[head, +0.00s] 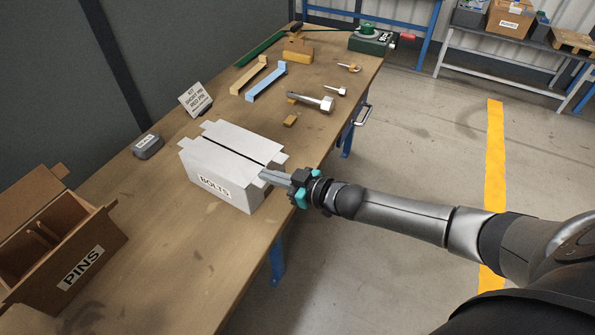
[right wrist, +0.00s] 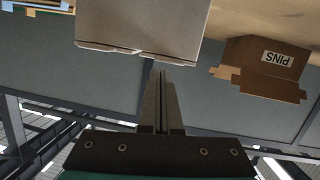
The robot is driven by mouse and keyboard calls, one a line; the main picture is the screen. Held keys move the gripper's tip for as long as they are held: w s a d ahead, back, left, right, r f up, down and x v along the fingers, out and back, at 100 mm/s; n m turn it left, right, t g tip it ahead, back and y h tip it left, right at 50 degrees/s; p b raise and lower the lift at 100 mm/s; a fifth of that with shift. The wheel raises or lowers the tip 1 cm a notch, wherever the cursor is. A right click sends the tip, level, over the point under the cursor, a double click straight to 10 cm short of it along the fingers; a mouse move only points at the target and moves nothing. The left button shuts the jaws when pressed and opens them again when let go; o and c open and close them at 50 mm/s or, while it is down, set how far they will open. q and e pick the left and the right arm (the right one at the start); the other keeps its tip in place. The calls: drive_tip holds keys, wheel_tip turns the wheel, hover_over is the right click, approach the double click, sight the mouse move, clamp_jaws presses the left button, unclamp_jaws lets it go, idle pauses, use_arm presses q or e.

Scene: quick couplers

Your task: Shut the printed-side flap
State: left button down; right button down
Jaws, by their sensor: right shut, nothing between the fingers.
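The white box marked BOLTS (head: 232,166) stands on the workbench. Its printed side faces the near side. The printed-side flap (head: 217,168) lies about level over the top, and the opposite flap (head: 243,141) lies beyond it. A narrow dark gap runs between them. Small tabs stick out at the box's ends. My right gripper (head: 264,176) is shut and empty, its fingertips at the box's right end by the printed-side flap. In the right wrist view, the shut fingertips (right wrist: 160,76) point at the box's edge (right wrist: 140,46). I cannot tell whether they touch. My left gripper is not in view.
An open brown box marked PINS (head: 88,258) stands at the near left. A grey block (head: 148,146) and a sign (head: 195,99) stand behind the white box. Metal parts (head: 312,102), a blue bar (head: 266,82) and a yellow bar (head: 248,76) lie farther back.

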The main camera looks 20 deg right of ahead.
drive_tip(key=s+d+r+p, duration=0.2)
drive_tip(key=s+d+r, duration=0.3)
drive_tip(key=s, duration=0.3)
drive_tip(key=shift+r, duration=0.25)
drive_tip(key=shift+d, duration=0.1)
drive_tip(key=s+d+f+m+g+h+b, duration=0.1)
drive_tip(key=s+d+f+h+b, duration=0.15)
drive_tip(key=f, duration=0.85)
drive_tip(key=s+d+f+m+g+h+b, duration=0.1)
drive_tip(key=s+d+f+m+h+b, duration=0.15)
drive_tip(key=f, duration=0.75)
drive_tip(key=s+d+f+g+h+b, duration=0.1)
drive_tip(key=s+d+f+h+b, duration=0.2)
drive_tip(key=f, duration=0.8)
drive_tip(key=s+a+f+m+g+b, duration=0.1)
drive_tip(key=s+a+f+g+b, duration=0.25)
drive_tip(key=s+f, duration=1.05)
drive_tip(key=s+a+f+g+b, duration=0.1)
drive_tip(key=s+a+f+g, duration=0.1)
drive_tip(key=s, duration=0.6)
drive_tip(key=s+a+f+g+b, duration=0.2)
drive_tip(key=s+a+f+g, duration=0.1)
drive_tip(key=s, duration=0.5)
wheel_tip(320, 180, down, 3)
drive_tip(key=shift+a+r, duration=0.1)
drive_tip(key=shift+a, duration=0.6)
